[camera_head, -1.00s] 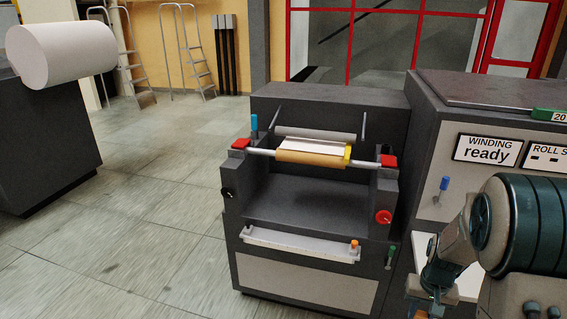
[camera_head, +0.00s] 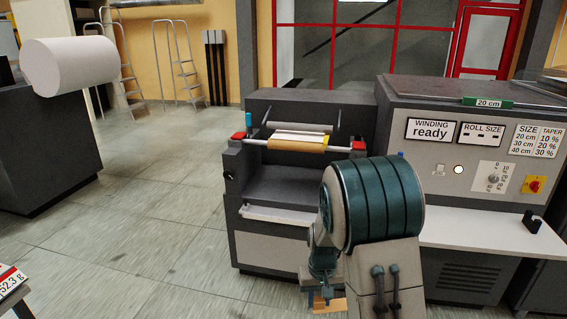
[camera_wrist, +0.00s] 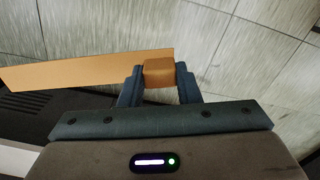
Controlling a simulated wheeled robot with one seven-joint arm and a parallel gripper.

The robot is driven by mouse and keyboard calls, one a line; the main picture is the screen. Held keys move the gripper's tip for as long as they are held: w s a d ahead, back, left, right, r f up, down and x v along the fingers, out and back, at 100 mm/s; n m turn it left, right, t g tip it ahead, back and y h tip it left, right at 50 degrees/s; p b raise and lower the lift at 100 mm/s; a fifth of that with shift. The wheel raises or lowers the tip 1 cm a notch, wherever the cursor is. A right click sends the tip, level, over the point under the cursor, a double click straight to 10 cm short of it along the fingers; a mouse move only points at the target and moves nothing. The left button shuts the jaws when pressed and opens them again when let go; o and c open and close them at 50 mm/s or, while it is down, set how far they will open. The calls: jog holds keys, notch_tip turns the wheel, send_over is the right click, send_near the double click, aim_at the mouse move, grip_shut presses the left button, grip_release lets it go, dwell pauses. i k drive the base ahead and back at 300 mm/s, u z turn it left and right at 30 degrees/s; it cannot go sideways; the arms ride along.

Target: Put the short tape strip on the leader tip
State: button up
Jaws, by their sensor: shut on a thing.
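My gripper (camera_wrist: 159,88) is shut on a small orange-brown block (camera_wrist: 158,71). A flat tan tape strip (camera_wrist: 85,70) extends left from that block in the wrist view, above the floor. In the head view, my gripper (camera_head: 321,298) is low in front of the winder, and part of the tan strip (camera_head: 334,305) shows at the fingers. On the winder, a white sheet (camera_head: 298,136), perhaps the leader, lies over a brown core (camera_head: 296,146). The strip is apart from it. I cannot make out the leader's tip.
The dark winder (camera_head: 257,180) has red blocks (camera_head: 358,146) at its bar ends and a white front tray (camera_head: 275,215), partly hidden by my arm. The control cabinet (camera_head: 480,155) with a white shelf (camera_head: 465,234) stands right. A white roll (camera_head: 75,67) is at left.

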aim_at(296, 139)
jog(key=u, duration=0.65)
jog(key=i, duration=0.95)
jog(key=u, duration=0.5)
jog(key=i, duration=1)
jog(key=z, duration=1.05)
jog(key=i, duration=0.65)
jog(key=z, duration=0.7)
